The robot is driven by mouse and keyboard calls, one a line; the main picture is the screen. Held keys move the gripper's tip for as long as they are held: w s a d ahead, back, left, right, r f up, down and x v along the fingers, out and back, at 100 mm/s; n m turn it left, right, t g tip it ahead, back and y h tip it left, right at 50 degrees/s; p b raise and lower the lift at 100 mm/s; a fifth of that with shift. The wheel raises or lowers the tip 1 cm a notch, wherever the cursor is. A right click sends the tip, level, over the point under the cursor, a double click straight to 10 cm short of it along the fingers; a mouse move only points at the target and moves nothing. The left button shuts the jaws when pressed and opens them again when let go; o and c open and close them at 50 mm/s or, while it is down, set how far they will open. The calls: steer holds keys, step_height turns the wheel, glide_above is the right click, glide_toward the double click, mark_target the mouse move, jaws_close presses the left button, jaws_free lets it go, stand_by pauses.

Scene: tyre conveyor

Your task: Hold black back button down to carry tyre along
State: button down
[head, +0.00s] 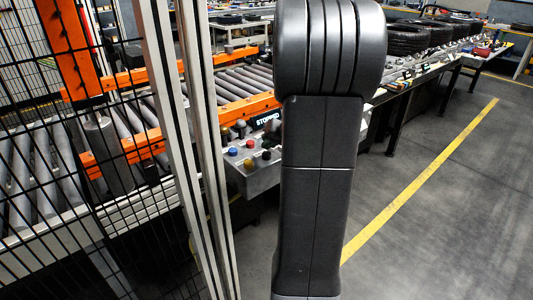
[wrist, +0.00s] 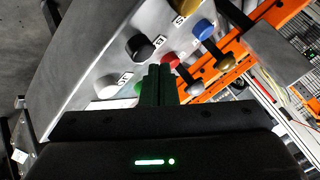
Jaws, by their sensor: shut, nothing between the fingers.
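The control panel (head: 258,178) stands beside the roller conveyor, with blue, red, yellow and black buttons on it. In the wrist view a black button (wrist: 140,47) sits on the grey panel face beside a small label. I cannot tell for sure that it is the back button. My gripper (wrist: 158,75) is shut and empty, its fingertips over the panel beside the black button and close to the red button (wrist: 171,58). Any gap to the panel is hard to judge. In the head view my arm hides the gripper. I see no tyre on the visible conveyor rollers (head: 243,82).
A display (head: 267,121) reads "STOPPED". The blue button (wrist: 203,29) and part of a green button (wrist: 140,88) are near the fingers. Black mesh fencing and pale posts (head: 180,130) stand at left. Tyres (head: 405,38) lie on a far bench. Floor at right is clear.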

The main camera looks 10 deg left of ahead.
mark_target(269, 155)
steer(key=shift+r, duration=0.1)
steer(key=shift+r+p, duration=1.5)
steer(key=shift+r, duration=1)
steer(key=shift+f, duration=0.2)
steer(key=shift+f+b, duration=0.8)
steer(key=shift+f, duration=0.5)
steer(key=r+p, duration=0.1)
steer(key=p, duration=0.3)
steer(key=shift+r, duration=0.4)
step_height(269, 155, up, 5)
steer(key=p, duration=0.2)
steer(key=shift+p, duration=0.35)
steer(key=shift+f, duration=0.2)
